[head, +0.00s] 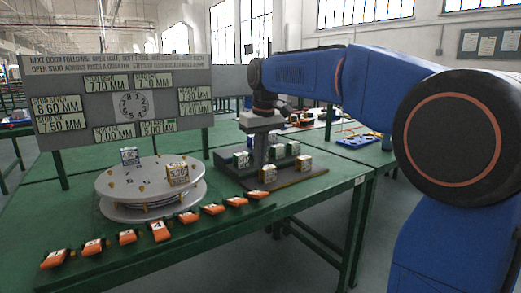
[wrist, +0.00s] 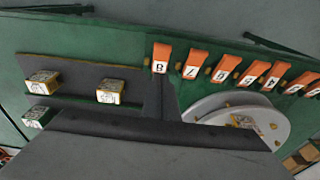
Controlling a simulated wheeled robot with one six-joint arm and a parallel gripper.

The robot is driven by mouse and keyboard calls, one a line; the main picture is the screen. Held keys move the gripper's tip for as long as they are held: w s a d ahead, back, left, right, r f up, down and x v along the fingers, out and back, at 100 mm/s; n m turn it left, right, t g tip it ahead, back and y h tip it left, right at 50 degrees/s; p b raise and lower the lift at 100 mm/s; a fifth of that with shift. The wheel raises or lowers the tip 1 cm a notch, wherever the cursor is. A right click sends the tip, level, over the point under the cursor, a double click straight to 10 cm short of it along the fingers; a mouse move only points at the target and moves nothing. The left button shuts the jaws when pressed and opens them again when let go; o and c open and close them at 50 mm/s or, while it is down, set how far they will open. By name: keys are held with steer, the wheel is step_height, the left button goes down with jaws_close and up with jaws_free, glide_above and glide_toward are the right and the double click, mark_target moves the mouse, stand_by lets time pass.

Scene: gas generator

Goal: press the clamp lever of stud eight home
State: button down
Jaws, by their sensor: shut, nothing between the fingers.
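Lever eight is an orange clamp lever with a white "8" label (wrist: 160,58), at the left end of a row in the wrist view. In the head view it is the rightmost lever (head: 260,195) on the table's front edge. My gripper (head: 260,163) points down over the dark plate, behind lever eight. Its shut fingers (wrist: 163,88) show in the wrist view just below the "8" label, with nothing held. I cannot tell whether they touch the lever, or how far the lever is pressed.
Other orange levers (head: 127,237) line the green table's front edge. A round white turntable (head: 108,203) carries labelled blocks. Several small blocks stand on the dark plate (head: 290,179) around my gripper. A grey board (head: 120,75) with millimetre labels stands behind.

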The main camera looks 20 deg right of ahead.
mark_target(262, 193)
steer(key=f, duration=0.7)
steer(key=shift+s+d+f, duration=0.1)
steer(key=shift+s+f, duration=0.1)
steer(key=shift+s, duration=0.2)
steer(key=shift+s, duration=0.15)
steer(key=shift+s+d+f+t+y, duration=0.2)
steer(key=shift+s+f+t+y, duration=0.1)
steer(key=shift+s+f+t, duration=0.25)
steer(key=shift+s+d+f, duration=0.15)
steer(key=shift+s+f, duration=0.2)
steer(key=shift+f, duration=0.45)
step_height(262, 193, up, 4)
steer(key=shift+r, duration=0.15)
steer(key=s+v, duration=0.2)
steer(key=v, duration=0.7)
steer(key=shift+d, duration=0.3)
steer(key=shift+s, duration=0.1)
